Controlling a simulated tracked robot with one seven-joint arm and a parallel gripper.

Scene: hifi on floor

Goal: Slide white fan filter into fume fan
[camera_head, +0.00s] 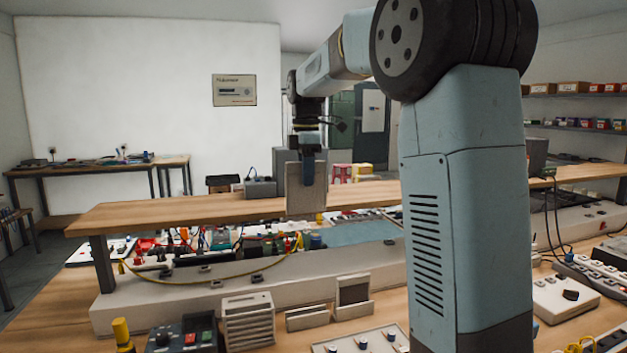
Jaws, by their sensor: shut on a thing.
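My gripper (307,168) hangs fingers-down at the picture's middle, above the workbench. It is shut on a flat, pale grey square panel, which looks like the white fan filter (305,203). The panel hangs upright in front of the bench's raised shelf. A light louvred box (248,322) stands at the bench's front, below and left of the panel. A low light slotted base (307,319) is beside it, and an upright framed holder (353,292) stands to its right. I cannot tell for sure which of these is the fume fan.
A wooden shelf (160,213) runs across the bench, with cables and small tools (205,240) under it. A black control box (180,336) and a yellow-capped item (121,330) are at front left. A white knobbed panel (365,343) lies at the front. Power strips (592,275) are at right.

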